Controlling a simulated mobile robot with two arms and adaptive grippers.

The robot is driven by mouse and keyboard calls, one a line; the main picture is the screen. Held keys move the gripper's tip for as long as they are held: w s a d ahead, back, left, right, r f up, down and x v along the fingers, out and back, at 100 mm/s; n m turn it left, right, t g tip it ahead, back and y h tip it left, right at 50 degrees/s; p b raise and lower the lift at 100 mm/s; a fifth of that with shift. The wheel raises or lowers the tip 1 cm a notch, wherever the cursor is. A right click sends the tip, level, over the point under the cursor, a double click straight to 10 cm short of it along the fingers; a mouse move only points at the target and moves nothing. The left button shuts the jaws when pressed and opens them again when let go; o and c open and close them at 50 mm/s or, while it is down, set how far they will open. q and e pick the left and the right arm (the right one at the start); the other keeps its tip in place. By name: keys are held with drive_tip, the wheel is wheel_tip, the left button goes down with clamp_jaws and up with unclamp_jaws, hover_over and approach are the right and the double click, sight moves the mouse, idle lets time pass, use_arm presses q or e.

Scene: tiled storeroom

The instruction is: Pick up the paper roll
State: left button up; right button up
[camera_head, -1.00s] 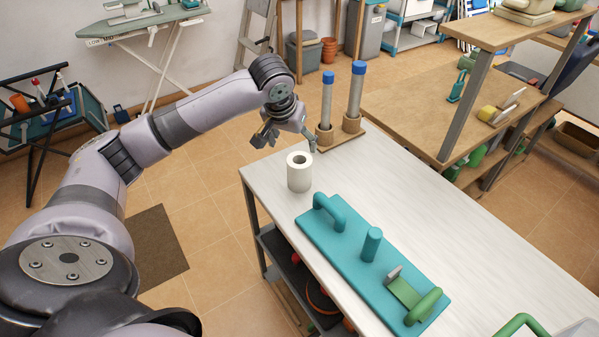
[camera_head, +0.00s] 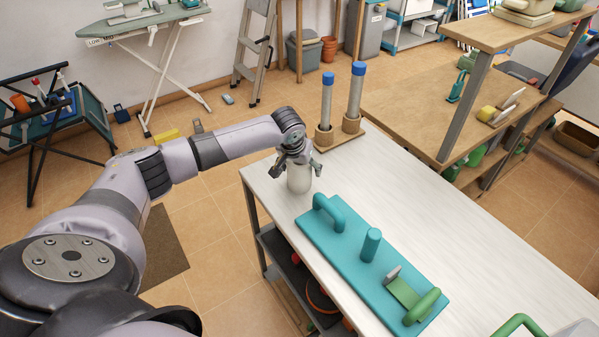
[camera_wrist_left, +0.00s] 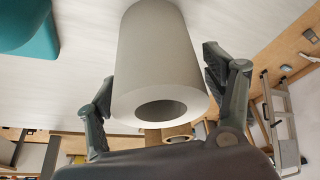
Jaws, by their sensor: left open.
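The white paper roll (camera_head: 299,181) stands upright on the light table (camera_head: 400,180), near its left edge. My left gripper (camera_head: 298,168) is over the top of the roll, and its fingers hide the roll's upper end in the head view. In the left wrist view the roll (camera_wrist_left: 160,55) shows its hollow end, and the open fingers of the left gripper (camera_wrist_left: 165,95) stand on either side of it. A gap shows between the roll and the left-hand finger. My right gripper is not in view.
A teal board (camera_head: 345,250) with handles lies on the table right of the roll. Two blue-topped posts on a wooden base (camera_head: 343,136) stand behind the gripper. A wooden shelf unit (camera_head: 420,115) is at the right. The table's middle right is clear.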

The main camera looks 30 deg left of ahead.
use_arm(q)
drive_tip(key=shift+w+f, duration=0.1)
drive_tip(key=shift+f, duration=0.15)
drive_tip(key=shift+c, duration=0.2)
drive_tip(key=c, duration=1.3)
